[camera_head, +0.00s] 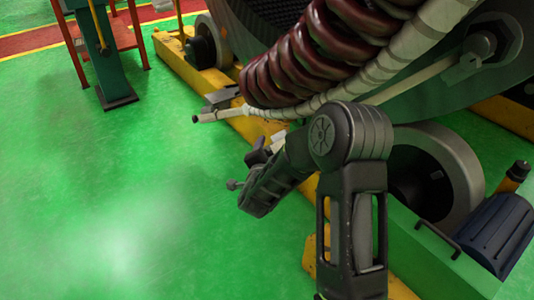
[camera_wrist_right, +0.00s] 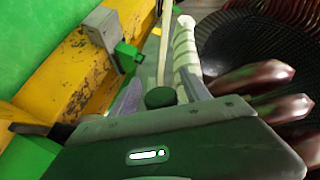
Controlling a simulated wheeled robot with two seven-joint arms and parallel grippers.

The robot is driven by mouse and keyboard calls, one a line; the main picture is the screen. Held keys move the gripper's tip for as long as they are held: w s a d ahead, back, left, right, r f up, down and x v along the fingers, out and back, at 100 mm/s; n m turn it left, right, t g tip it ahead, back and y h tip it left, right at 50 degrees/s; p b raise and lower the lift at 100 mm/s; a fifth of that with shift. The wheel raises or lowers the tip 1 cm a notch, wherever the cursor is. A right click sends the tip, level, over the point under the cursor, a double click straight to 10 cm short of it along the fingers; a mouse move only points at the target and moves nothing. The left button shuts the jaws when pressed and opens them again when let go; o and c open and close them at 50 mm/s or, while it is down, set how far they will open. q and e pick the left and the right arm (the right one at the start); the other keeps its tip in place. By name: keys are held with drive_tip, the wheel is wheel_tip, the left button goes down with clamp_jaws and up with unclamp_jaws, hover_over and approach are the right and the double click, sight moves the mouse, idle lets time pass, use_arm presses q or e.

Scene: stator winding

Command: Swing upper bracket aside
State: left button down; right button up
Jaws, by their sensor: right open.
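My right gripper (camera_head: 267,146) is low in front of the stator, beside the yellow base beam, with its fingers apart. In the right wrist view its two grey fingers (camera_wrist_right: 162,92) stand open, with a dark green round knob between them. A thin pale bar (camera_head: 425,80) runs from a round pivot at the upper right and passes behind the coils. A pale bar (camera_wrist_right: 163,45) also shows in the wrist view, ahead of the fingers. I cannot tell for certain which part is the upper bracket. A cream wrapped lead (camera_wrist_right: 185,50) lies close to the right finger. My left gripper is out of view.
Dark red coils (camera_head: 310,55) hang close above my right arm. The yellow beam (camera_head: 175,62) and a grey roller (camera_head: 440,175) lie below the stator. A grey block (camera_wrist_right: 100,28) stands on the beam. Green floor at left is clear, with a red-legged stand (camera_head: 105,45) beyond.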

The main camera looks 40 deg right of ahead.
clamp_jaws()
idle(0.7)
idle(0.8)
